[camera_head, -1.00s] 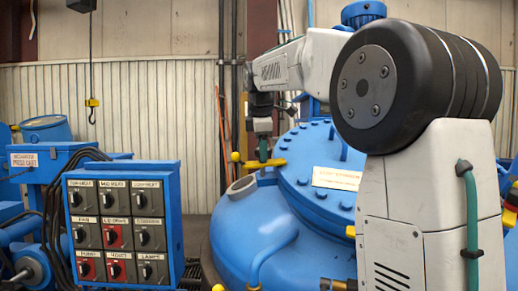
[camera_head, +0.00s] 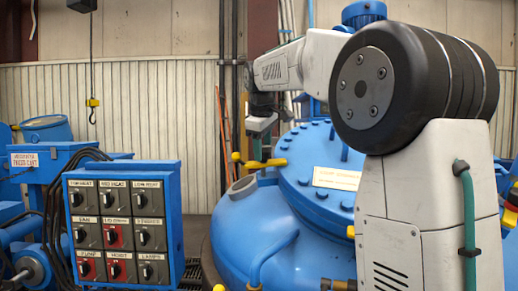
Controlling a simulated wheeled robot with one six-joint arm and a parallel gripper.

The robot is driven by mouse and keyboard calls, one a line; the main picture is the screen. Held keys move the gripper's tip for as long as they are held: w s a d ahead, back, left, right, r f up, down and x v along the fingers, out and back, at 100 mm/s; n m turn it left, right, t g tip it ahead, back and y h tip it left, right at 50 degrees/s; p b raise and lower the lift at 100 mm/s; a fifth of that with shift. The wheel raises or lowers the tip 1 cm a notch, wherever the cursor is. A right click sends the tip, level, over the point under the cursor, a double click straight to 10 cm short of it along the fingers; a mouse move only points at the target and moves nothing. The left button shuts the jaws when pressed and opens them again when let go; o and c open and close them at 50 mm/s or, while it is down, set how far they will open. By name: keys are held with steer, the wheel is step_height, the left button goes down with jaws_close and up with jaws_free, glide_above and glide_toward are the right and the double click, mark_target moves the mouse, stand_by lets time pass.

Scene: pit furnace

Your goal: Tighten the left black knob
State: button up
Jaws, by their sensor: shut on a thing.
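My gripper (camera_head: 258,152) is at the left edge of the blue furnace lid (camera_head: 300,165), pointing down. It is small in the view, and its fingers are shut at a yellow clamp (camera_head: 262,163) with a rounded yellow end on its left. The left black knob is hidden between the fingers, so I cannot make out its shape or how far it is turned. The white wrist part (camera_head: 262,122) above the fingers is tilted.
A blue control panel (camera_head: 172,225) with several dark rotary switches and red plates stands at the front left. A blue pipe (camera_head: 275,250) bends over the furnace body. A hook (camera_head: 92,115) hangs at the back left. My arm covers the right side.

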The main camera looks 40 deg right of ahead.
steer(key=shift+d, duration=0.1)
steer(key=o, duration=1)
steer(key=v, duration=0.7)
steer(key=shift+r, duration=0.35)
steer(key=shift+s, duration=0.1)
steer(key=s+a+f+m+y, duration=0.1)
steer(key=s+a+f, duration=0.5)
steer(key=s+f, duration=0.4)
steer(key=s+a+f+m+g+y, duration=0.1)
steer(key=s+a+f+m, duration=0.1)
steer(key=s+a+f, duration=0.4)
steer(key=s+a+f+m+g, duration=0.1)
steer(key=s+a+f, duration=0.5)
steer(key=s+f, duration=1)
steer(key=shift+m+y, duration=0.4)
steer(key=shift+m, duration=0.3)
